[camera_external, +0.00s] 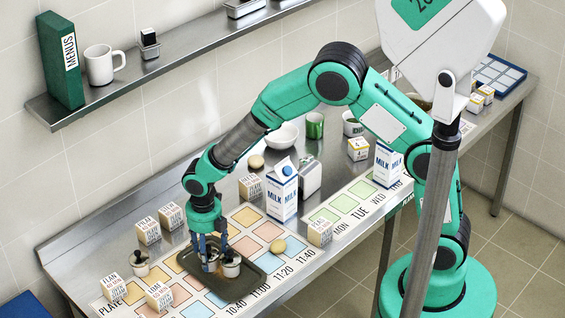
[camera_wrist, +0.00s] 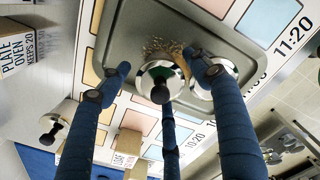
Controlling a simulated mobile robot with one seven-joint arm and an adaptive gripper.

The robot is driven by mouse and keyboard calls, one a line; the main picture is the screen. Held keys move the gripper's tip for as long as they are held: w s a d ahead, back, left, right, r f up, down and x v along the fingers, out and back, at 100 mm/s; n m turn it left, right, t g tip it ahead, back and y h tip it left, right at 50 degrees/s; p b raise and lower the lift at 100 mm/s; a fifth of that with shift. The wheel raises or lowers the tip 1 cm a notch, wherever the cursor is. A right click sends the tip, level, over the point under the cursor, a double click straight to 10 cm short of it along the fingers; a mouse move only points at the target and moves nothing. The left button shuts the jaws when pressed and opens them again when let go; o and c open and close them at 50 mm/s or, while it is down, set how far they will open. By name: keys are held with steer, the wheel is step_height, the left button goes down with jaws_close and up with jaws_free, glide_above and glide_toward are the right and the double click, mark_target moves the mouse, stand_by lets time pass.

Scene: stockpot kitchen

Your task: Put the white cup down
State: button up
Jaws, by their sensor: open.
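My gripper (camera_external: 211,254) points down over a dark metal tray (camera_external: 240,290), its blue fingers spread. In the wrist view the fingers (camera_wrist: 158,76) stand open around a small round lidded pot (camera_wrist: 158,82) with a black knob. A second round white piece (camera_wrist: 203,88) lies beside it, partly hidden by the right finger. In the external view a small white cup-like pot (camera_external: 231,267) stands on the tray right beside the fingers. I cannot tell whether a finger touches it. A white mug (camera_external: 101,64) stands on the wall shelf, far from my gripper.
Grain-like bits (camera_wrist: 158,46) lie on the tray. Another knobbed pot (camera_external: 140,265) and labelled cartons (camera_external: 159,296) stand left of the tray. Milk cartons (camera_external: 283,191), a white bowl (camera_external: 283,136) and a green tin (camera_external: 315,126) stand farther right. Some coloured squares (camera_external: 249,217) are bare.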

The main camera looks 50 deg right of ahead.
step_height(320, 180, up, 10)
steer(key=shift+r+p, duration=0.1)
steer(key=shift+p, duration=0.65)
stand_by(0.5)
steer(key=shift+d+r, duration=0.15)
steer(key=shift+r, duration=0.05)
steer(key=s+d+r+m+t, duration=0.1)
steer(key=s+d+r+m, duration=0.4)
steer(key=d+r+m, duration=0.5)
steer(key=s+d+r+m+t, duration=0.2)
steer(key=s+d+r+m, duration=0.5)
steer(key=r, duration=0.5)
steer(key=s+d+r+m+t, duration=0.1)
steer(key=s+d+r+m, duration=0.2)
steer(key=s+d+m, duration=0.3)
steer(key=s+d+r+m+t, duration=0.1)
steer(key=s+d+r+m, duration=0.2)
steer(key=s+d+m, duration=0.3)
steer(key=s+m, duration=0.2)
steer(key=s, duration=0.2)
steer(key=shift+m+t, duration=0.3)
